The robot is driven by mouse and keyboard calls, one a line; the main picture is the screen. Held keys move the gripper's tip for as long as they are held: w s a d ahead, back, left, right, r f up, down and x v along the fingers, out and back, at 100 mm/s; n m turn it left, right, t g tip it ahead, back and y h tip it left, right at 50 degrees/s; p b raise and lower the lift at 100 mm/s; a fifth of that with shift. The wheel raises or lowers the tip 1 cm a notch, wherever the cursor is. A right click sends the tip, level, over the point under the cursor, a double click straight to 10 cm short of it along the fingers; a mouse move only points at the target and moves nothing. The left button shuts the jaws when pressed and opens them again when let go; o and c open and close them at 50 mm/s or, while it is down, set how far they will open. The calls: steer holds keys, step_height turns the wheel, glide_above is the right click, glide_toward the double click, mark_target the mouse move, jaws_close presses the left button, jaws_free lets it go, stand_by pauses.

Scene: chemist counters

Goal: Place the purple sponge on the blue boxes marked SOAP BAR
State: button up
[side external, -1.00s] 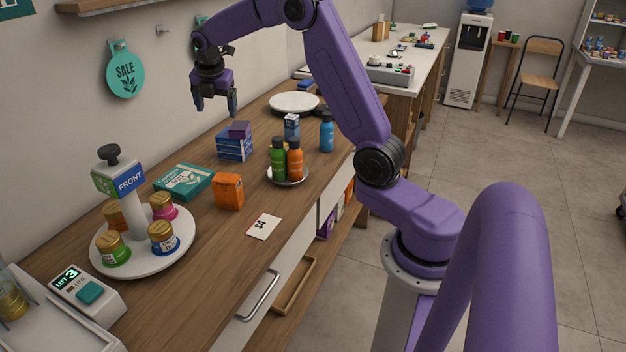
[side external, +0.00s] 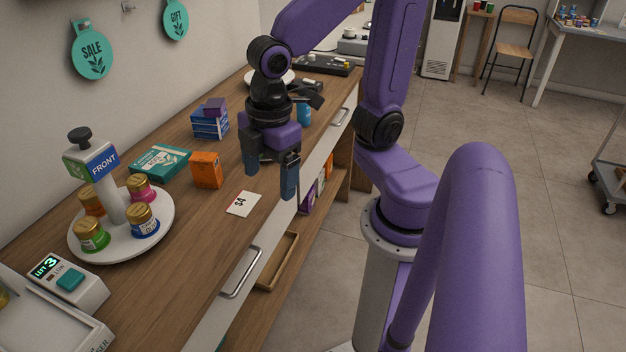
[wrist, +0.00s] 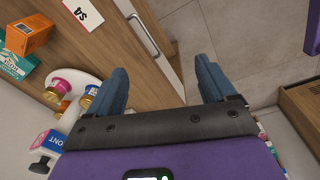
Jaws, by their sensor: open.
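In the side external view a small purple block (side external: 214,106), seemingly the purple sponge, lies on top of the stacked blue boxes (side external: 210,125) near the wall; their lettering is too small to read. My gripper (side external: 270,182) is open and empty. It points down above the counter's front edge, to the right of the blue boxes and apart from them. The boxes and purple block do not show there.
An orange box (side external: 206,170), teal box (side external: 160,161), price card (side external: 243,203) and round jar stand (side external: 75,240) occupy the counter (side external: 190,225). A drawer handle (side external: 240,272) sticks out in front. Counter around the card is clear.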

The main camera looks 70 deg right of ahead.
steer(key=s+d+f+m, duration=0.1)
steer(key=s+d, duration=0.1)
steer(key=s, duration=0.5)
steer(key=shift+f+g, duration=0.3)
stand_by(0.8)
